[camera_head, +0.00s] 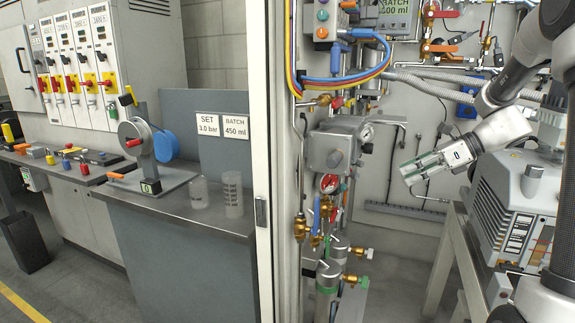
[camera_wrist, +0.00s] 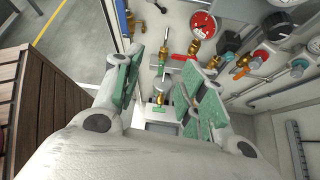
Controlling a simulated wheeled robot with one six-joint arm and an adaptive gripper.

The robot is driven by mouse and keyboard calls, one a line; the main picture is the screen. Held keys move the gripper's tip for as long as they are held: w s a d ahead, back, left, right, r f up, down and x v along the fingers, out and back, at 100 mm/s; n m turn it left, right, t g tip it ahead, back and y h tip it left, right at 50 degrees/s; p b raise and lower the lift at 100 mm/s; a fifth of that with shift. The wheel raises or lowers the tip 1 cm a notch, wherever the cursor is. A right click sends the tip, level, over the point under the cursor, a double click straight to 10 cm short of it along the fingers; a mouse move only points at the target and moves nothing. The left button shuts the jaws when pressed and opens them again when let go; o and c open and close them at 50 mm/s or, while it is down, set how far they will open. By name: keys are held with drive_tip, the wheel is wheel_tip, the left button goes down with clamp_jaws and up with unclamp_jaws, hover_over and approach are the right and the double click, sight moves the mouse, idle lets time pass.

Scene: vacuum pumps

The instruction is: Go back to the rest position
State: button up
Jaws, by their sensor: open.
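My gripper (camera_head: 410,173) hangs in front of the pale back wall of the pump cabinet, right of the valves and pipes. In the wrist view my gripper (camera_wrist: 163,65) shows two spread fingers with green pads. Nothing is between the pads. The brass valves and the red-faced gauge (camera_wrist: 203,24) lie beyond the fingers and look apart from them. My arm comes in from the upper right in the head view.
A grey pump unit (camera_head: 505,210) stands below right of my gripper. Left of it are a grey regulator box (camera_head: 333,150), a gauge (camera_head: 330,183) and blue and yellow hoses (camera_head: 345,78). A white cabinet post (camera_head: 262,120) separates the workbench (camera_head: 150,200) with two clear beakers.

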drive_tip(key=s+d+r+n+h, duration=0.1)
drive_tip(key=s+n+h, duration=0.4)
drive_tip(key=s+n, duration=0.7)
drive_tip(key=s+d+r+n+h, duration=0.1)
drive_tip(key=s+n+h, duration=0.4)
drive_tip(key=s+n, duration=0.6)
drive_tip(key=shift+s+d+r+n+t+h, duration=0.3)
drive_tip(key=shift+s+d, duration=0.55)
drive_tip(key=shift+s, duration=1.45)
drive_tip(key=shift+f, duration=0.1)
